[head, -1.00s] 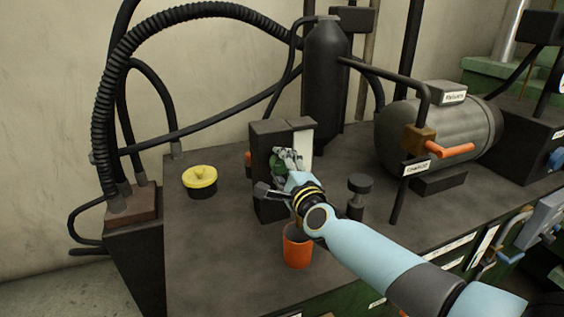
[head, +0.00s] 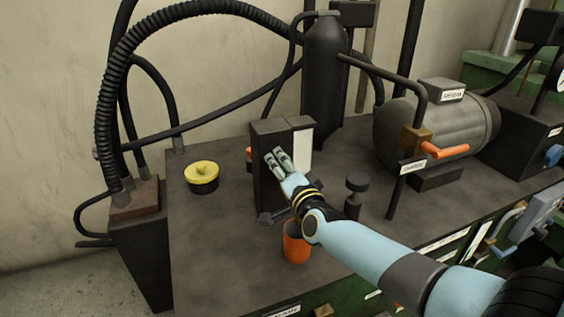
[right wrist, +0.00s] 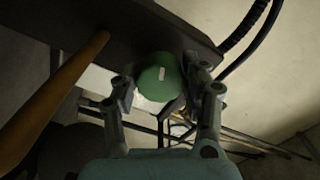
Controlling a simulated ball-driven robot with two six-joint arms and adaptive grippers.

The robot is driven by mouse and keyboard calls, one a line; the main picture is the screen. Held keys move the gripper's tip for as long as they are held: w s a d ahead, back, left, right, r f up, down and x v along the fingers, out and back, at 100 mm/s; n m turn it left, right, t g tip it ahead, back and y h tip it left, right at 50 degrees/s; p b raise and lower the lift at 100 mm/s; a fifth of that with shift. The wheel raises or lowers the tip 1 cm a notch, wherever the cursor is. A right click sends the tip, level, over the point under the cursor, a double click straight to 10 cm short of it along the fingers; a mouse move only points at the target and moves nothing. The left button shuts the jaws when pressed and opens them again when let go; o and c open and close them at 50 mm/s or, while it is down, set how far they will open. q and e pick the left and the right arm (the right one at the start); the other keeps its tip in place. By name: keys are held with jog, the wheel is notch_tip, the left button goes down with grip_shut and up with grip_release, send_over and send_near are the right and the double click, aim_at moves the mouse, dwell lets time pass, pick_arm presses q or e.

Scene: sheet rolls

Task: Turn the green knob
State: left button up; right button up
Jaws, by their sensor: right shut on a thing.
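The green knob (right wrist: 160,76) is a round disc with a short pale mark on its face. In the right wrist view it sits between the two fingers of my right gripper (right wrist: 162,98), which is shut on it, against a dark panel. In the head view the right gripper (head: 277,160) reaches the front of a dark upright block (head: 266,190) on the bench, and its fingers hide the knob there. My left gripper is not in view.
An orange cup (head: 296,249) stands just below my right wrist. A small dark knobbed post (head: 356,190) stands close to its right. A yellow-topped round knob (head: 202,174) sits left of the block. A grey motor (head: 446,130) and an orange-handled valve (head: 444,152) are at the right.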

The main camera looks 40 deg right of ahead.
jog(key=shift+f+n, duration=0.1)
jog(key=shift+n, duration=0.4)
jog(key=o, duration=1.2)
jog(key=shift+c, duration=0.2)
jog(key=v, duration=1.2)
jog(key=shift+a, duration=0.1)
